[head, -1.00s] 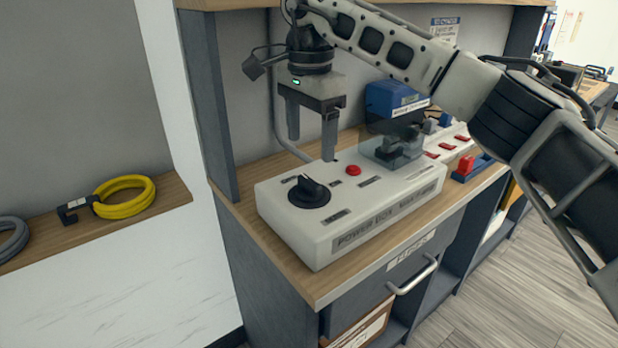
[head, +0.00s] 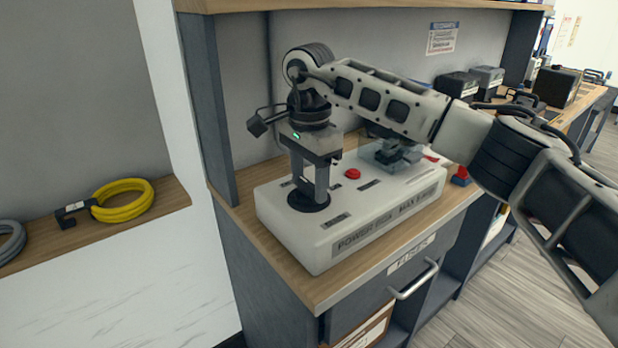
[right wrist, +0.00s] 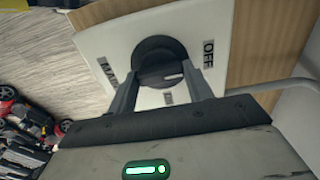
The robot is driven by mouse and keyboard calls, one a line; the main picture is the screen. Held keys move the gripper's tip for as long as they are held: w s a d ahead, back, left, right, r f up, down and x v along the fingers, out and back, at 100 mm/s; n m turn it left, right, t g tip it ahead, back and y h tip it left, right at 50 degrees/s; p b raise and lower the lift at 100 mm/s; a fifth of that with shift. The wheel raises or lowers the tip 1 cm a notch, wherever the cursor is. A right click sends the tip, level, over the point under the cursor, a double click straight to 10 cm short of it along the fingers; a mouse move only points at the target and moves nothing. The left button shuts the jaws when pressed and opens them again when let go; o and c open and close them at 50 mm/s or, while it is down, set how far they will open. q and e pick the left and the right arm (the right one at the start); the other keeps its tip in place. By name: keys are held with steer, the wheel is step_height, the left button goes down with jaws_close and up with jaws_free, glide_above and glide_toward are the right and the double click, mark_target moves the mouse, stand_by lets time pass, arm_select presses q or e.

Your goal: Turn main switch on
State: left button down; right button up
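The main switch is a black rotary knob (head: 309,201) on the left end of the white power box (head: 345,215). In the right wrist view the knob (right wrist: 158,52) shows with labels MAIN, OFF and ON around it. A pale mark shows on the knob; which label it points to is hard to tell. My right gripper (head: 309,196) points down over the knob, with its fingers apart. In the right wrist view its fingers (right wrist: 160,88) are on either side of the knob's handle, with a gap between them; contact cannot be told. My left gripper is out of view.
A red button (head: 352,174) and a clear-covered switch (head: 392,153) are on the box right of the gripper. A wall panel stands behind. A yellow cable coil (head: 124,200) lies on the left shelf. A drawer handle (head: 414,280) sticks out below the worktop.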

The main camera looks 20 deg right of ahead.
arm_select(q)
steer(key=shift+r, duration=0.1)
arm_select(e)
steer(key=shift+m, duration=0.4)
steer(key=shift+p, duration=0.3)
steer(key=m+p, duration=0.1)
steer(key=m, duration=0.1)
steer(key=shift+r+m, duration=0.1)
steer(key=shift+m, duration=0.3)
steer(key=m, duration=0.2)
steer(key=shift+m+p, duration=0.3)
steer(key=shift+m, duration=1)
steer(key=m+p, duration=0.1)
steer(key=m, duration=0.1)
steer(key=shift+m, duration=0.3)
steer(key=m, duration=0.3)
steer(key=shift+m, duration=0.3)
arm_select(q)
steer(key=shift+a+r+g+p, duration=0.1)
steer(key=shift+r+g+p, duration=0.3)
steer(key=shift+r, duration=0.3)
arm_select(e)
steer(key=shift+m, duration=1.7)
